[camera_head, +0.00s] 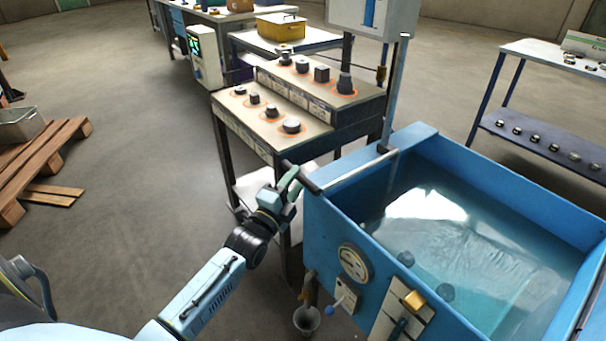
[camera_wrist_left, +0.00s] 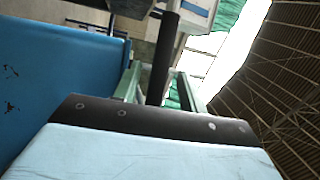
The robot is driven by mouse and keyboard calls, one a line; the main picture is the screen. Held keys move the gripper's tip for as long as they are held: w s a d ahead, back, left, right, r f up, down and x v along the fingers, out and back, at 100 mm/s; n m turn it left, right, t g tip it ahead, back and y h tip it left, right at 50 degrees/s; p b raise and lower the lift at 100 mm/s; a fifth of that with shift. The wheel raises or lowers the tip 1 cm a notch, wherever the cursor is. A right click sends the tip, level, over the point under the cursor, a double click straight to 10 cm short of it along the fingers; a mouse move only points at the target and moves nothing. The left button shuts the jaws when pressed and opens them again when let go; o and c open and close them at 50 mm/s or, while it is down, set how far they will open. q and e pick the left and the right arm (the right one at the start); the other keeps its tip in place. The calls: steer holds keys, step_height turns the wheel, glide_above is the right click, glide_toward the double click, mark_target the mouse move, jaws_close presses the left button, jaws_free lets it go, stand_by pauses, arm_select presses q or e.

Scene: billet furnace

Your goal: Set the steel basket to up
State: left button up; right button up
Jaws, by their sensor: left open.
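The blue tank (camera_head: 325,232) stands at the right, filled with clear water (camera_head: 470,265). I cannot make out the steel basket clearly; a few dark round shapes show under the water. A black bar (camera_head: 303,178) sticks out past the tank's near-left corner and joins a grey rod (camera_head: 355,168) along the tank's left rim. My left gripper (camera_head: 291,184) is open at this bar. In the left wrist view the dark bar (camera_wrist_left: 163,58) runs between the two green fingers (camera_wrist_left: 160,95); I cannot tell whether they touch it. My right gripper is not in view.
The tank front carries a gauge (camera_head: 354,262) and a yellow-knobbed panel (camera_head: 412,300). A stepped bench (camera_head: 262,145) with several dark pieces stands behind my gripper. A shelf table (camera_head: 560,150) stands at the right, pallets (camera_head: 45,155) at the left. The floor between is clear.

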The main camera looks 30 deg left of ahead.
arm_select(q)
steer(key=shift+w+r+b, duration=0.2)
steer(key=shift+w, duration=0.9)
steer(key=shift+w+r+b, duration=0.15)
steer(key=shift+w, duration=0.95)
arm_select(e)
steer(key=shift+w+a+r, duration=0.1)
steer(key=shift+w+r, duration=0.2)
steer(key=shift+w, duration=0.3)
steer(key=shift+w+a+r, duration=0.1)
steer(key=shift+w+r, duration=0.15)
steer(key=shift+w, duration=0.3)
arm_select(q)
jaws_close()
